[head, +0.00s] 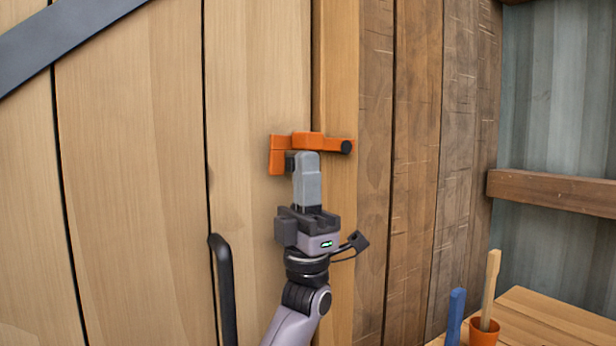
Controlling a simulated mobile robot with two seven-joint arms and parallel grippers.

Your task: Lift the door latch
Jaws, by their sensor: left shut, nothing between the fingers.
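The orange door latch (312,140) is on the wooden door (255,70), spanning the gap to the door post at its right. Its bar looks about level, with a dark round pivot at the right end. My left gripper (305,160) is shut and points up, its grey fingertips just under the latch bar. The fingertips overlap the latch's lower edge in the picture; I cannot tell whether they touch it. My right gripper is not in view.
A black door handle (225,290) stands lower left of my gripper. At the lower right, a wooden table (560,322) carries an orange pot (484,333) with a wooden stick, beside a blue object (456,315). A wooden rail (550,192) crosses the grey wall.

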